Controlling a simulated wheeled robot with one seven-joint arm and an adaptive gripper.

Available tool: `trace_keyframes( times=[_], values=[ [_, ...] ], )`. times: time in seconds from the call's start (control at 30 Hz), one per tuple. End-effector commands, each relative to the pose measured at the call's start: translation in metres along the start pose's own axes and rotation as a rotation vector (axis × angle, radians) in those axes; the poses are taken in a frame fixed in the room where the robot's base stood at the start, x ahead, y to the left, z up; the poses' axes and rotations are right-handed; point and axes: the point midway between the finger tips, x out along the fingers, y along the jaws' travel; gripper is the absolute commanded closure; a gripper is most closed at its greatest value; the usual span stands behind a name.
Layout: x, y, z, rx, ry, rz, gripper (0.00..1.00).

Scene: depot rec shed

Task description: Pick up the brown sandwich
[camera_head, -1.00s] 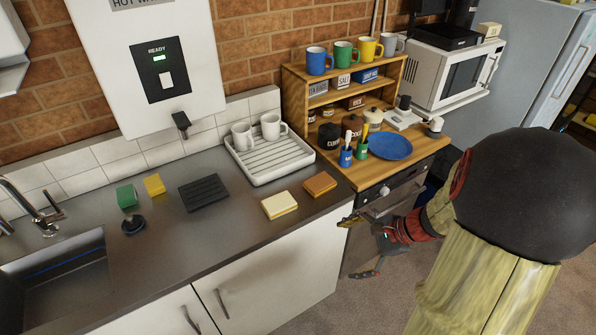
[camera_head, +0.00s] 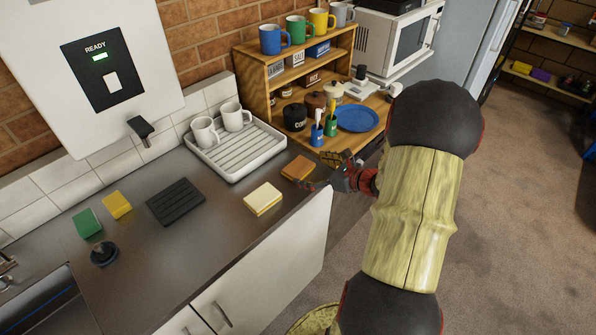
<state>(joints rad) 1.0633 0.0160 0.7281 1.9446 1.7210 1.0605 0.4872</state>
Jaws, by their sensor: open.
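A brown square sandwich (camera_head: 297,168) lies flat near the right end of the grey metal counter. A pale yellow sandwich-like block (camera_head: 263,199) lies to its left and nearer the front edge. My gripper (camera_head: 325,171) is open beside the brown sandwich, on its right, at the counter's right end. One finger reaches close to the sandwich, and I cannot tell whether it touches. The gripper's far parts are small and partly hidden by its own links.
A white drying rack (camera_head: 234,152) with two white mugs stands behind the sandwiches. A wooden shelf unit (camera_head: 243,84) with mugs, jars and a blue plate (camera_head: 357,118) stands at the back right. A black ridged mat (camera_head: 175,202), a green sponge (camera_head: 87,223) and a yellow sponge (camera_head: 117,205) lie left.

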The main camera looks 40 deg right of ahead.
Motion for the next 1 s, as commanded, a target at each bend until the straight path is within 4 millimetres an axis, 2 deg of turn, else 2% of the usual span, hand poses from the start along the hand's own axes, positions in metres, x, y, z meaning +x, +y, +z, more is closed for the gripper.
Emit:
trace_keyframes(
  times=[0.1, 0.23, 0.57, 1.0],
  values=[
    [0.021, 0.000, -0.006, -0.001, 0.000, 0.005, 0.03],
    [0.036, 0.000, -0.005, -0.001, 0.001, 0.004, 0.03],
    [0.041, -0.001, -0.003, -0.001, 0.001, 0.002, 0.03],
    [0.041, -0.001, -0.003, -0.001, 0.001, 0.002, 0.28]
  ],
)
